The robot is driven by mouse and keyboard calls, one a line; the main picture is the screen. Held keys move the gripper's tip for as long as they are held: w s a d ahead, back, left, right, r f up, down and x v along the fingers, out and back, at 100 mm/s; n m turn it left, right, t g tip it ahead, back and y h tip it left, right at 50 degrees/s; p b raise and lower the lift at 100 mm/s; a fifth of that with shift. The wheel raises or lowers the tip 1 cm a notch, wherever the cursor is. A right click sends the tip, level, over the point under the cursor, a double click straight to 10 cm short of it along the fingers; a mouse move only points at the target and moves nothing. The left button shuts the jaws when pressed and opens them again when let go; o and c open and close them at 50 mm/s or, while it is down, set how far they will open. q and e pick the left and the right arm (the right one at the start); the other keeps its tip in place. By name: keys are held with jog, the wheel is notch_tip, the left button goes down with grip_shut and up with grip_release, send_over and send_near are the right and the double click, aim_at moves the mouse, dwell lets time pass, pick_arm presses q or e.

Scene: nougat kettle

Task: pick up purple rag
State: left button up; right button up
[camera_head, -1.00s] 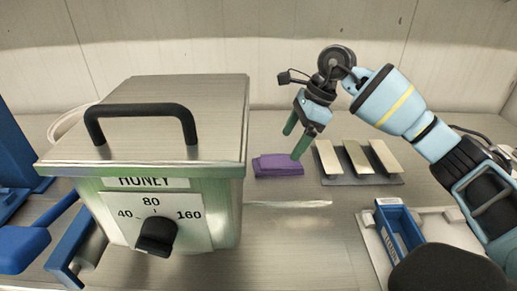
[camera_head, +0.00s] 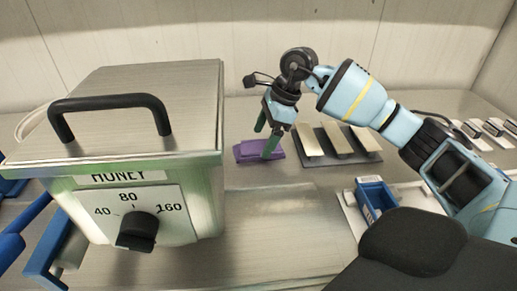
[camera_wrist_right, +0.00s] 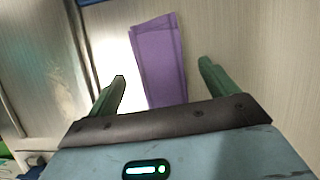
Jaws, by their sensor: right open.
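The folded purple rag (camera_head: 247,151) lies flat on the metal worktop, right of the honey kettle. My right gripper (camera_head: 265,142) points down over the rag, its green fingers open and empty. In the head view one finger overlaps the rag's right part; I cannot tell whether it touches. In the right wrist view the rag (camera_wrist_right: 160,60) lies lengthwise between the two open fingers of my right gripper (camera_wrist_right: 162,72), with space on either side. My left gripper does not show.
The metal kettle (camera_head: 150,90) with a black lid handle and dial fills the left. A rack of metal plates (camera_head: 340,158) stands close right of the rag. A blue bin (camera_head: 372,198) is nearer, at right. The worktop in front of the rag is clear.

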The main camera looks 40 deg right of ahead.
aim_at(260, 146)
jog(key=shift+x, duration=1.2)
jog(key=c, duration=1.1)
jog(key=shift+o, duration=0.2)
jog(key=shift+r, duration=0.1)
notch_tip(260, 146, up, 10)
